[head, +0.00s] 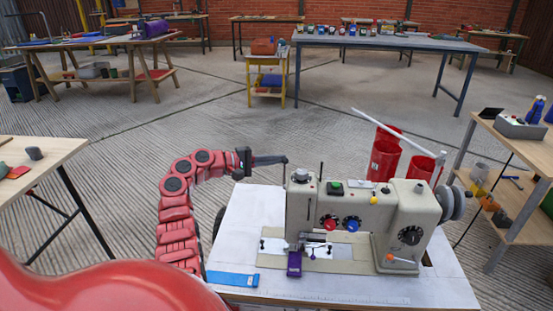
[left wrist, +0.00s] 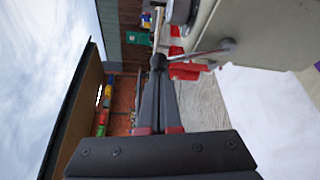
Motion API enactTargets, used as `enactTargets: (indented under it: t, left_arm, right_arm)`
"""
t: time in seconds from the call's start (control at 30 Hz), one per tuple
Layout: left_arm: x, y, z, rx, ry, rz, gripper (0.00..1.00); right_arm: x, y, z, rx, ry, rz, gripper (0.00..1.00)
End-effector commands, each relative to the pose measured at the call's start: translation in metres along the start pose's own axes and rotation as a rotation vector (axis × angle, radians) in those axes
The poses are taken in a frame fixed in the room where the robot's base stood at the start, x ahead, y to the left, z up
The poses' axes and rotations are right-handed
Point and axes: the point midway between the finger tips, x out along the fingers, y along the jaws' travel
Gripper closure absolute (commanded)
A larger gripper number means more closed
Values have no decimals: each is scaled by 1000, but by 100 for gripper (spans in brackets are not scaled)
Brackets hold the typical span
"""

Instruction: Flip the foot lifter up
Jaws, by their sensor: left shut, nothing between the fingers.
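A beige sewing machine (head: 385,215) stands on a white-topped table (head: 240,225). My left gripper (head: 284,160) is shut and empty, with its fingertips beside the upper left end of the machine's head. In the left wrist view the shut dark fingers (left wrist: 158,64) reach toward the machine (left wrist: 260,30). A thin grey metal lever (left wrist: 205,53), which looks like the foot lifter, sticks out from the machine close to the fingertips. I cannot tell whether they touch. In the head view the foot lifter is not clearly seen. My right gripper is not in view.
A blue strip (head: 233,279) and a purple piece (head: 294,263) lie at the table's front. Red bins (head: 384,155) stand behind the machine. A wooden shelf table (head: 520,150) is at the right, another table (head: 45,150) at the left. The floor behind is mostly clear.

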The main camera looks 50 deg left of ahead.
Motion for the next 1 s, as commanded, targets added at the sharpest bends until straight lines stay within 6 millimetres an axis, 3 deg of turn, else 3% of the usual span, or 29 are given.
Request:
enactTargets:
  t: [0.27, 0.8, 1.0]
  left_arm:
    - [-6, 1, 11, 140, 2, 69, 100]
    - [-20, -3, 42, 527, 0, 255, 100]
    - [-23, -4, 49, 547, 0, 261, 100]
  right_arm:
    - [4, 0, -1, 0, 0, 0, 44]
    - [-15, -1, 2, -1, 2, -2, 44]
    - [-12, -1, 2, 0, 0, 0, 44]
